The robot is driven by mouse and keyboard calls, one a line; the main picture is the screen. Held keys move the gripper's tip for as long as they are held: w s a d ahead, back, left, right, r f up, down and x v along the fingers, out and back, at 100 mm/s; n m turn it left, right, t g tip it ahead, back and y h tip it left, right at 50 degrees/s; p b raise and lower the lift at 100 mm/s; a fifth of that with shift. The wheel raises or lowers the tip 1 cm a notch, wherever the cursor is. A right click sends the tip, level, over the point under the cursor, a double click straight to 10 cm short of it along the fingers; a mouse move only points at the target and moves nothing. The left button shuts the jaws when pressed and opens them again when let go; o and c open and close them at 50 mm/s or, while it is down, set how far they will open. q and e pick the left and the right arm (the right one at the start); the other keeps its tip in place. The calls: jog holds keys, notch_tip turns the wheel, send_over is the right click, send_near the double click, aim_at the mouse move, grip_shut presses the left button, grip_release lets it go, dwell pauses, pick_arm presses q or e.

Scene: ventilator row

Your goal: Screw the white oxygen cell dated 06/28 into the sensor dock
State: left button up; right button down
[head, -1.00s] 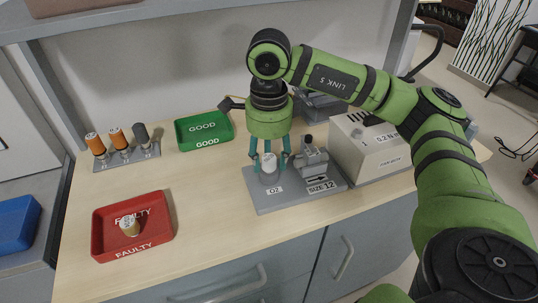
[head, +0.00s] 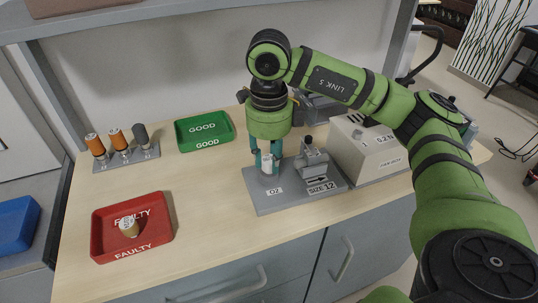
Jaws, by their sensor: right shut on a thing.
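The sensor dock (head: 268,201) is a grey plate on the bench, with an O2 label at its left and a SIZE 12 label at its right. A white cell (head: 267,163) stands upright at the O2 position; its date cannot be read. My right gripper (head: 267,158) points straight down over the O2 position and is shut on the white cell. The cell's lower end is at the grey O2 socket (head: 269,179); how deep it sits cannot be told. My left gripper is not in view.
A red FAULTY tray (head: 164,232) holds a tan-sided cell (head: 129,227). A green GOOD tray (head: 226,136) is empty. A rack (head: 135,157) holds orange and dark drivers at the back left. A beige box (head: 370,155) stands right of the dock.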

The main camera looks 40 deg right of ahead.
dwell(0.5)
jog(key=m, duration=0.6)
jog(key=shift+f, duration=0.1)
dwell(0.4)
jog(key=c, duration=1.1)
grip_release()
